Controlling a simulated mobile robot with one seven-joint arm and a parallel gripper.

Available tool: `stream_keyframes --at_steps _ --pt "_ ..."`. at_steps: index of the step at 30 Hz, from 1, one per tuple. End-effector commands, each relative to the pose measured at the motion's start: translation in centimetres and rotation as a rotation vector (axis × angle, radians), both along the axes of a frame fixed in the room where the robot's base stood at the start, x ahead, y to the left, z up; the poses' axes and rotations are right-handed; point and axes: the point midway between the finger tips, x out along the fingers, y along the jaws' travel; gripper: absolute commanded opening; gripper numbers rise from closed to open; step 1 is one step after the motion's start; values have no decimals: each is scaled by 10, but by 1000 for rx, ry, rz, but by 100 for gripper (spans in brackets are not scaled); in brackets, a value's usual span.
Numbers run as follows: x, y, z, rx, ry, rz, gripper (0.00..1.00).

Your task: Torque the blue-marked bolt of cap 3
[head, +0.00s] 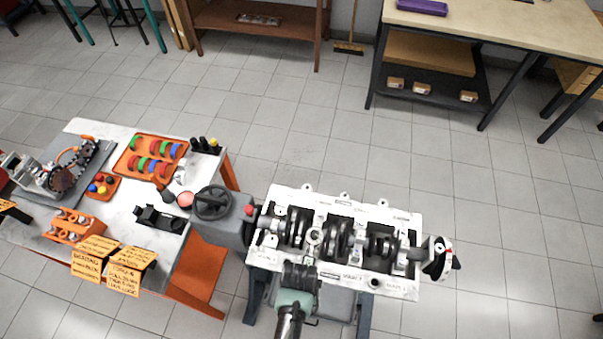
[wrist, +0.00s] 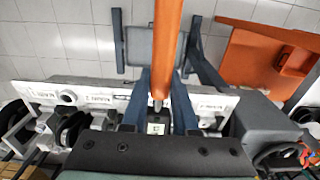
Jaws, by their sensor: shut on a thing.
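The white engine block (head: 405,288) lies on its stand, with the dark crankshaft (head: 338,240) and pale caps across it. My gripper (head: 301,270) is over the block's near edge, left of its middle. In the wrist view my gripper (wrist: 160,116) is shut on an orange-handled tool, seemingly the torque wrench (wrist: 167,45), whose handle runs up to the top edge. The tool's working end and any contact with a bolt are hidden. The block also shows in the wrist view (wrist: 92,98). I cannot make out a blue mark or which cap is cap 3.
A white workbench (head: 105,212) at left holds an orange tray (head: 139,141) of coloured parts, an orange bolt block (head: 73,227) and yellow note cards (head: 124,279). A dark handwheel (head: 213,203) stands between the bench and the block.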

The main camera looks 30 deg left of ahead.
Motion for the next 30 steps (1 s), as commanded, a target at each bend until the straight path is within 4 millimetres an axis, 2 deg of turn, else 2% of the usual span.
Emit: stream_keyframes --at_steps 30 --pt "-2 6 0 2 0 -36 0"
